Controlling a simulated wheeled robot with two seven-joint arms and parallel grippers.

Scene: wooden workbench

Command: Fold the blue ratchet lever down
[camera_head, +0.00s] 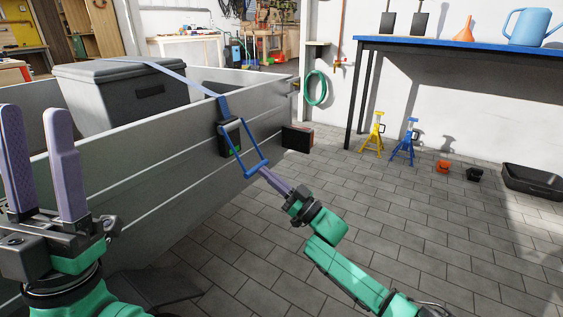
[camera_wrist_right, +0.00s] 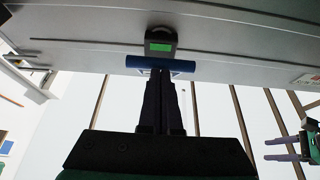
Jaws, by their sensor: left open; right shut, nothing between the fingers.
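The blue ratchet lever (camera_head: 257,143) is a U-shaped frame that sticks out from the dark ratchet body (camera_head: 229,140) on the grey trailer side wall. Its crossbar (camera_wrist_right: 182,66) lies across the right wrist view, below the ratchet's green patch (camera_wrist_right: 159,47). My right gripper (camera_head: 263,172) is shut and empty, with its fingertips at the crossbar; I cannot tell whether they touch it. The shut fingers also show in the right wrist view (camera_wrist_right: 161,74). My left gripper (camera_head: 38,122) is open and empty, fingers up, at the left, far from the lever.
A blue strap (camera_head: 180,77) runs from the ratchet over a grey lidded box (camera_head: 118,97) inside the trailer (camera_head: 160,170). A dark block (camera_head: 297,138) sits at the trailer's corner. Yellow (camera_head: 373,132) and blue (camera_head: 405,142) stands are on the floor.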

